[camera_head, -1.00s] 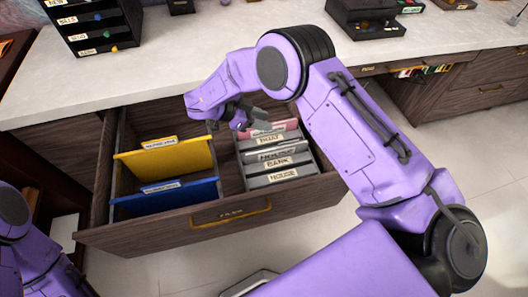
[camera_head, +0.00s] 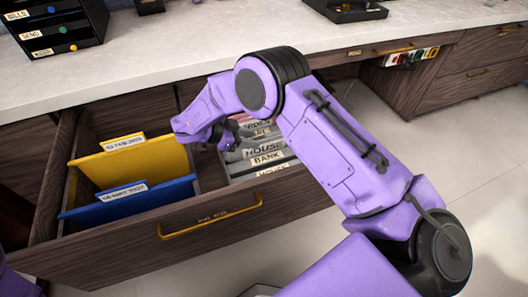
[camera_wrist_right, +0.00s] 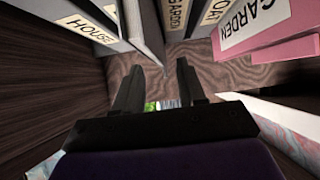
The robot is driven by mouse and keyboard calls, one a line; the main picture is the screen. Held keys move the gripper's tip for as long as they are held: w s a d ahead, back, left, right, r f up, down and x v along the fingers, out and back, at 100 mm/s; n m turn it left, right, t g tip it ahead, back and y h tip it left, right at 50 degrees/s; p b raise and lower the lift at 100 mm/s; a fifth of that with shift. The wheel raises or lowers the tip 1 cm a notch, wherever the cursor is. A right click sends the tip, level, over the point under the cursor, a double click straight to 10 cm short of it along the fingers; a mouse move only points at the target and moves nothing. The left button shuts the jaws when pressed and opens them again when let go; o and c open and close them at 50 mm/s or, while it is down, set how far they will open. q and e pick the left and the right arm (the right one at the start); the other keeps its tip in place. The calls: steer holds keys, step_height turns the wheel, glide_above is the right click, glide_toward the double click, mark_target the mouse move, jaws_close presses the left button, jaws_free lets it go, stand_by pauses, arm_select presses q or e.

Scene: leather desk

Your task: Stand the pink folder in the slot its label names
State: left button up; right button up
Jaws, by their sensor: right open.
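The pink folder (camera_wrist_right: 290,46) stands at the right in the right wrist view, with a white label reading GARDEN. In the head view only a small pink strip (camera_head: 240,120) shows behind my right gripper (camera_head: 228,137). A grey slot rack (camera_head: 236,177) sits in the right part of the open drawer; HOUSE and BANK labels are readable. In the wrist view, a HOUSE label (camera_wrist_right: 86,29) is at the left, and partly cut-off labels at the top seem to read GARDEN and BOAT. My right gripper (camera_wrist_right: 160,85) is open and empty, apart from the pink folder. My left gripper is not visible.
A yellow folder (camera_head: 130,165) and a blue folder (camera_head: 140,203) stand in the drawer's left part. The drawer front (camera_head: 130,250) has a brass handle (camera_head: 210,217). A pale desk top (camera_head: 200,50) is above, with a black labelled organizer (camera_head: 50,30) at the back left.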

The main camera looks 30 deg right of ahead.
mark_target(264, 140)
steer(key=x, duration=0.6)
steer(key=shift+r, duration=0.2)
jaws_close()
stand_by(1.0)
